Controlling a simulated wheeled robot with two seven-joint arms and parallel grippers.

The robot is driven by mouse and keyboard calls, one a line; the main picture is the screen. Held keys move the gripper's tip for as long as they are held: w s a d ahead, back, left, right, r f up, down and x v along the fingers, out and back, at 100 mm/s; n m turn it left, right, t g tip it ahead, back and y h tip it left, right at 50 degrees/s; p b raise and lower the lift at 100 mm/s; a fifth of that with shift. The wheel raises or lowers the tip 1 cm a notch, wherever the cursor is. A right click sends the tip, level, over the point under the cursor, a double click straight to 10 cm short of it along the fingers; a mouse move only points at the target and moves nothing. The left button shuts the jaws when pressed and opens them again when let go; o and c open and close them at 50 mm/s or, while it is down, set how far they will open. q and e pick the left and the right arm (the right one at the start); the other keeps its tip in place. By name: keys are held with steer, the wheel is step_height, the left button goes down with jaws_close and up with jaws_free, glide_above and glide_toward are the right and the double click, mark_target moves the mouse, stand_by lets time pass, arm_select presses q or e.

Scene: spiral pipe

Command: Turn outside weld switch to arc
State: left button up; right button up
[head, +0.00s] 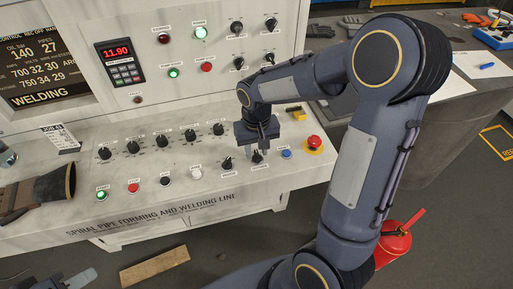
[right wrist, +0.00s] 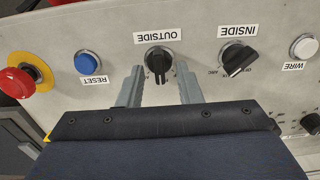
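The OUTSIDE switch (right wrist: 158,62) is a black rotary knob on the sloping panel. Its handle stands upright in the right wrist view, where the labels are upside down. My right gripper (right wrist: 160,72) is open, with one grey finger on each side of the handle. Small gaps show between fingers and handle. In the head view the knob (head: 257,157) sits just below my right gripper (head: 262,145).
The INSIDE knob (right wrist: 238,58), turned at a slant, and the blue RESET button (right wrist: 88,62) flank the switch. A red emergency stop (right wrist: 18,82) is beyond RESET. A white WIRE button (right wrist: 304,47) is past INSIDE.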

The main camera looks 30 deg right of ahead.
jaws_close()
steer(key=shift+m, duration=0.3)
steer(key=m, duration=0.3)
steer(key=shift+d+m+b, duration=0.1)
steer(key=shift+m+b, duration=0.3)
steer(key=shift+s+m, duration=0.1)
steer(key=shift+m, duration=2.1)
jaws_free()
